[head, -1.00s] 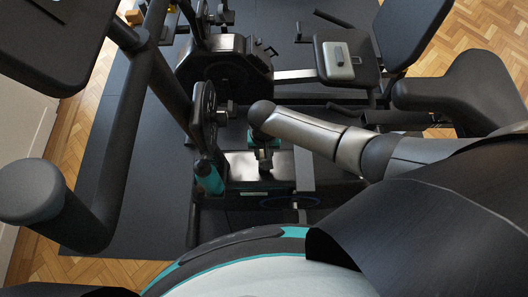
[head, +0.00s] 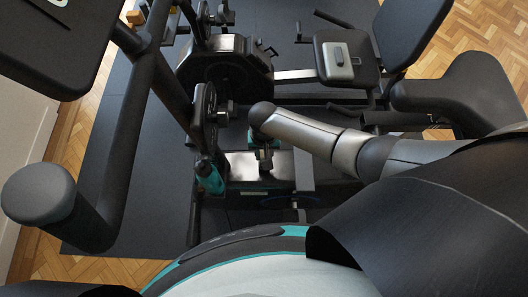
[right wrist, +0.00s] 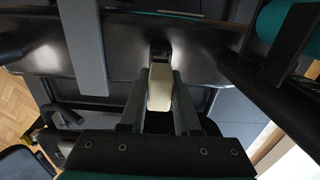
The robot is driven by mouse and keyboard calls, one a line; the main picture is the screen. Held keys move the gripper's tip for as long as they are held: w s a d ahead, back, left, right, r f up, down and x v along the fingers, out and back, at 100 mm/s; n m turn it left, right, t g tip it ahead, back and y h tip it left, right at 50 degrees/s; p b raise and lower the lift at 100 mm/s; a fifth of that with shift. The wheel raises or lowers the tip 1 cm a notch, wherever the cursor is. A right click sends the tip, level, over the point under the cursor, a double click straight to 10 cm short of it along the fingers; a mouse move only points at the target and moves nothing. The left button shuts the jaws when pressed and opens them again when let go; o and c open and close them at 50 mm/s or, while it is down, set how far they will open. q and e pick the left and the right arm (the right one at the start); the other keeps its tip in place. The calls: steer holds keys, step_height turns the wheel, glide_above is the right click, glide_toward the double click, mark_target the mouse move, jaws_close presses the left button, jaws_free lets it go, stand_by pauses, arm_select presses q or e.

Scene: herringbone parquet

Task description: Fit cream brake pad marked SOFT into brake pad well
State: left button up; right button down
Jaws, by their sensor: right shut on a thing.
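The cream brake pad (right wrist: 160,90) is held between the two fingers of my right gripper (right wrist: 161,92) in the right wrist view. No SOFT marking can be read on it. Just ahead of the pad is a dark notch (right wrist: 159,50) in the glossy black housing, perhaps the brake pad well. I cannot tell whether the pad's far end touches or enters it. In the head view my right gripper (head: 265,163) points down over the shiny housing (head: 240,168); the pad is hidden there. My left gripper is not in view.
Handlebars (head: 125,130) fill the left side, and a bike saddle (head: 465,90) is at the right.

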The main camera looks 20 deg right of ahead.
steer(key=shift+f+b, duration=1.45)
steer(key=shift+f, duration=0.5)
steer(key=c, duration=0.5)
jaws_free()
steer(key=shift+c, duration=0.2)
step_height(320, 180, up, 14)
steer(key=p, duration=0.7)
steer(key=shift+r+p, duration=0.35)
steer(key=shift+r, duration=0.25)
